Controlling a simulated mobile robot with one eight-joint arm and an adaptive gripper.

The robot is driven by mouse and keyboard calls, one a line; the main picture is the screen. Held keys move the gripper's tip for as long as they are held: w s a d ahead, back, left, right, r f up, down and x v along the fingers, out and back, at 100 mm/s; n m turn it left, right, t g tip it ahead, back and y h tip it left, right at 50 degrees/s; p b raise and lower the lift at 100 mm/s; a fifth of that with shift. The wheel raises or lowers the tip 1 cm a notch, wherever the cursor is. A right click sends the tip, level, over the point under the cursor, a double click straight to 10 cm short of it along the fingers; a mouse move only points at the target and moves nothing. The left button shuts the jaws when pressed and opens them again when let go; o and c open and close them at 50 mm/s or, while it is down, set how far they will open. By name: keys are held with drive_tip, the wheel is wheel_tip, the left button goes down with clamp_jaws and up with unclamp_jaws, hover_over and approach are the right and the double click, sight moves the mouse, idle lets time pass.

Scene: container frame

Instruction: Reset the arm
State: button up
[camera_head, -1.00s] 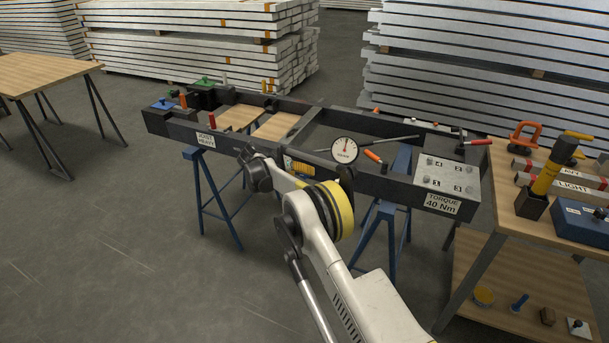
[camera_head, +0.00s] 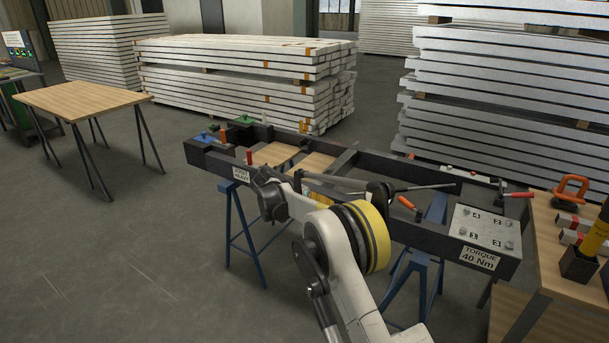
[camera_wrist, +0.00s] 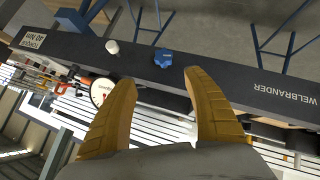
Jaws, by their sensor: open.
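My arm (camera_head: 345,250) rises from the bottom of the head view, with a yellow and black ring at its joint, and stands in front of the dark frame (camera_head: 400,225). My gripper (camera_wrist: 160,79) shows in the wrist view as two tan, ridged fingers spread apart, with nothing between them. In the head view I cannot make out its fingers. In the wrist view the frame's dark beam (camera_wrist: 225,82) lies beyond the fingertips, with a blue knob (camera_wrist: 163,58), a white cylinder (camera_wrist: 112,47) and a round dial (camera_wrist: 101,92) by it.
The frame stands on blue trestles (camera_head: 425,270). A wooden bench (camera_head: 555,225) with an orange clamp (camera_head: 571,189) and a yellow-handled tool is close at right. A wooden table (camera_head: 80,100) stands at left. Stacked white beams (camera_head: 240,75) fill the back. Floor at lower left is clear.

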drive_tip(key=s+d+r+n+y, duration=0.1)
drive_tip(key=s+d+r, duration=0.1)
drive_tip(key=s+r, duration=0.3)
drive_tip(key=s+d+r+n+y, duration=0.1)
drive_tip(key=s+d+r+y, duration=0.15)
drive_tip(key=r, duration=0.55)
drive_tip(key=s+d+r+n+y, duration=0.15)
drive_tip(key=s+r, duration=0.25)
drive_tip(key=s, duration=0.4)
drive_tip(key=s+d+r+m, duration=0.1)
drive_tip(key=s+d+r, duration=0.15)
drive_tip(key=s, duration=0.55)
drive_tip(key=s+f+n+t+y, duration=0.1)
drive_tip(key=s+f, duration=0.1)
drive_tip(key=s, duration=1)
drive_tip(key=s+a+f+n+t+y, duration=0.1)
drive_tip(key=s+f+y, duration=0.1)
drive_tip(key=s, duration=1.1)
drive_tip(key=shift+s+f, duration=0.3)
drive_tip(key=shift+f, duration=0.3)
